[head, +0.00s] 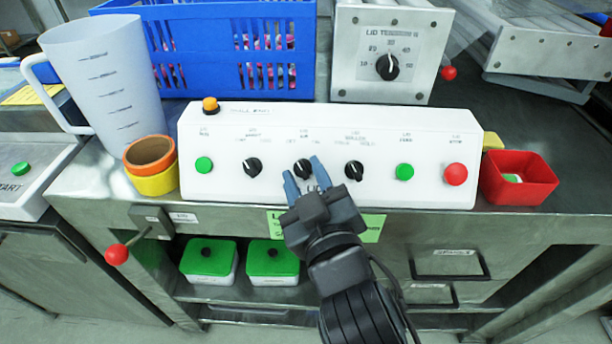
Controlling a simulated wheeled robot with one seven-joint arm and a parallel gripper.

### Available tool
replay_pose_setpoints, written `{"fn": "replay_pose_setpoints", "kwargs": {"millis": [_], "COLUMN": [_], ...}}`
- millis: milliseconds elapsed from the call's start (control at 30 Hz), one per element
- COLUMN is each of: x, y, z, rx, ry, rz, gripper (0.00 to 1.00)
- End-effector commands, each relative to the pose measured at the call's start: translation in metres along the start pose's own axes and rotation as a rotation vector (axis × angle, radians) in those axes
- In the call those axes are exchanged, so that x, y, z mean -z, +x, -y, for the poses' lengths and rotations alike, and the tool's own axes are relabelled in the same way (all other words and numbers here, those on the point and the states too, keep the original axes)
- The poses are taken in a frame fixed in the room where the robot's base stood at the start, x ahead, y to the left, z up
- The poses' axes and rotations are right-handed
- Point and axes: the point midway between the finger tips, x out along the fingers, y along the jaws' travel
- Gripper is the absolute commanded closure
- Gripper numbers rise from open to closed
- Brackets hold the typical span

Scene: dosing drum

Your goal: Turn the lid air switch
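The white control box (330,188) stands on the metal bench and carries a row of controls. The lid air switch (303,168) is a black rotary knob near the middle of the row, under a small label that seems to read "LID AIR". My gripper (306,176) reaches up from below with its two blue fingertips apart. The fingertips are in front of the knob, one to its lower left and one to its right. I cannot tell whether they touch it. Part of the knob's lower side is hidden.
Black knobs stand left (252,167) and right (354,170) of the switch. Green buttons (204,165) and a red button (455,174) share the panel. A white jug (105,75), stacked orange and yellow rings (150,155) and a red bin (517,178) flank the box.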

Motion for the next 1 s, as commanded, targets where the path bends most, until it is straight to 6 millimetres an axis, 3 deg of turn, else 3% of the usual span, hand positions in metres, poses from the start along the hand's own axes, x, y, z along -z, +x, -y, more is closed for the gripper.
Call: {"fn": "replay_pose_setpoints", "kwargs": {"millis": [100,500,1000], "x": [-0.0001,-0.0001,-0.0037], "y": [-0.0002,-0.0003,-0.0001], "z": [0.0,0.0,0.0021], "rx": [0.0,0.0,-0.022], "ry": [0.0,0.0,0.025], "rz": [0.0,0.0,-0.001], "gripper": [0.64,1.0,1.0]}}
